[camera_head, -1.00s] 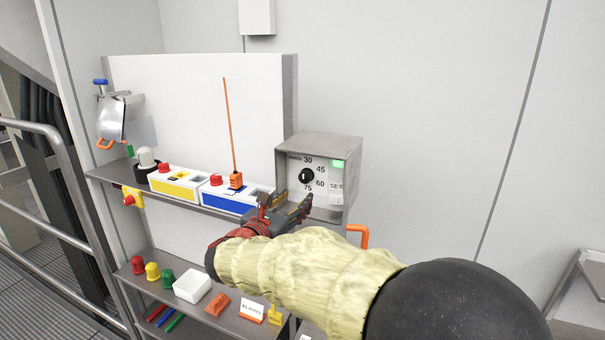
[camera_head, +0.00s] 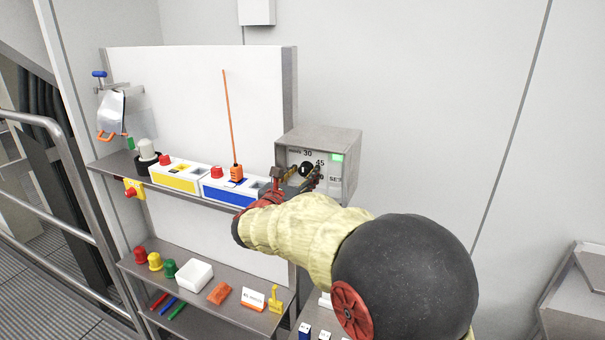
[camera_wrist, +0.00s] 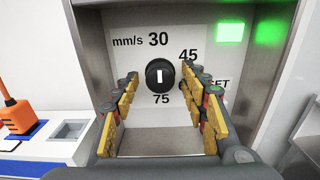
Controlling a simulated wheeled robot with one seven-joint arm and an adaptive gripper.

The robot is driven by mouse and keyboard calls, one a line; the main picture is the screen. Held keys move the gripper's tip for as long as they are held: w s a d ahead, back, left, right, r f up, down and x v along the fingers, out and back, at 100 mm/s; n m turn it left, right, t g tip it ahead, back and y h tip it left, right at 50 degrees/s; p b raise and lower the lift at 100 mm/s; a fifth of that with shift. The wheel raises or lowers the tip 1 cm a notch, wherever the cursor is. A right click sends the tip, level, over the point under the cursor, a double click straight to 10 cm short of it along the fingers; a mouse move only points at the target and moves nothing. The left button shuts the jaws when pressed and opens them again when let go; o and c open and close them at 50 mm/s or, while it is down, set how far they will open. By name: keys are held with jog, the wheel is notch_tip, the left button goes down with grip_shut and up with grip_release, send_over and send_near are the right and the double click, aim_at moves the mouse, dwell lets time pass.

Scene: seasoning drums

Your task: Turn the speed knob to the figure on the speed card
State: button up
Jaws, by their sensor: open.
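The speed knob (camera_wrist: 160,76) is round and black with a white upright mark. In the head view the knob (camera_head: 305,169) shows inside a grey hooded box (camera_head: 345,148). My gripper (camera_wrist: 160,88) is open, its yellow-padded fingers on either side of the knob; contact cannot be told. A white and orange card (camera_head: 253,299) stands on the lower shelf, its print too small to read.
A green light (camera_wrist: 231,32) glows on the panel. Left of the box are a blue-fronted unit (camera_head: 222,193) with an orange piece and tall rod, and a yellow-fronted unit (camera_head: 177,181). Coloured caps and a white box (camera_head: 194,275) are on the lower shelf.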

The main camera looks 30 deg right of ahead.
jog(key=shift+c, duration=0.5)
grip_shut()
jog(key=shift+b, duration=0.55)
jog(key=m+b, duration=0.1)
jog(key=b, duration=0.2)
jog(key=m+b, duration=0.2)
jog(key=b, duration=0.2)
jog(key=shift+a+f+m, duration=0.1)
jog(key=shift+f+m, duration=0.2)
jog(key=m+b, duration=0.3)
jog(key=b, duration=0.3)
jog(key=m+b, duration=0.3)
jog(key=b, duration=0.3)
jog(key=shift+w+r+m+b, duration=0.1)
jog(key=shift+r+m+b, duration=0.05)
jog(key=shift+m+b, duration=0.2)
jog(key=shift+r+m+b, duration=0.2)
jog(key=shift+m+b, duration=0.55)
jog(key=shift+b, duration=0.1)
